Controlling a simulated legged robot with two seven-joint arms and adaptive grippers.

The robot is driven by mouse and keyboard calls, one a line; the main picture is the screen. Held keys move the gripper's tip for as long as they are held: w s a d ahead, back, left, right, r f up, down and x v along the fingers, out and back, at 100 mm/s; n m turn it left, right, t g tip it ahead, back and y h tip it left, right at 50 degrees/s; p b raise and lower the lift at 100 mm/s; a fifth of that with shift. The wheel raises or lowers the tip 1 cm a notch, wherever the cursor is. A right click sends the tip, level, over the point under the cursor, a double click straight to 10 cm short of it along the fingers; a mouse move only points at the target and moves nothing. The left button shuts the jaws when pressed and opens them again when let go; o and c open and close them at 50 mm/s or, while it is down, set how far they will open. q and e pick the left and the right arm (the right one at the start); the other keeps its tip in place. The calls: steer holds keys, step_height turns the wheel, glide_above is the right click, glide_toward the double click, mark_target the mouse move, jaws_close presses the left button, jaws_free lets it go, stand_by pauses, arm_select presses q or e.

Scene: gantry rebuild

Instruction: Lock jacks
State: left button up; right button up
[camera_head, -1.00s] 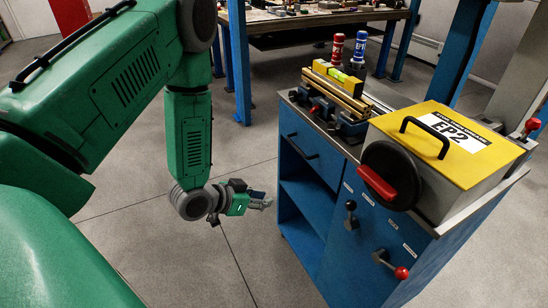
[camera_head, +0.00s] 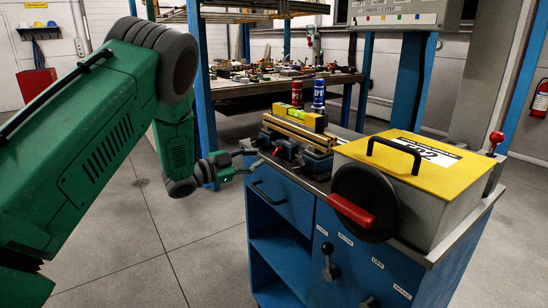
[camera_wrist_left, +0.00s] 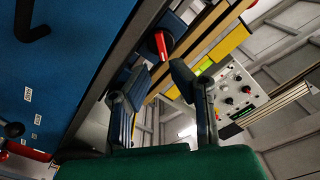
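I cannot tell which parts are the jacks. On the blue cabinet (camera_head: 285,205), dark blue clamp blocks (camera_head: 318,162) hold a tan bar (camera_head: 300,133) with a yellow level (camera_head: 300,117) on it. My left gripper (camera_head: 247,166) is in front of the clamps' left end, near the cabinet's top edge. In the left wrist view its two fingers (camera_wrist_left: 160,82) are apart and empty. A black-knobbed lever (camera_head: 327,249) is on the cabinet front. My right gripper is not in view.
A grey box with a yellow lid (camera_head: 405,150) and a black disc (camera_head: 366,200) with a red grip stands on the cabinet's right. Red and blue canisters (camera_head: 319,92) stand behind the level. A cluttered bench (camera_head: 280,82) is at the back. Floor left of the cabinet is clear.

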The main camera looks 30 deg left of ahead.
mark_target(275, 153)
arm_select(q)
steer(key=x, duration=0.5)
steer(key=shift+w+f+b, duration=0.15)
steer(key=shift+w+b, duration=0.2)
steer(key=shift+w, duration=0.55)
steer(key=shift+d, duration=0.3)
jaws_close()
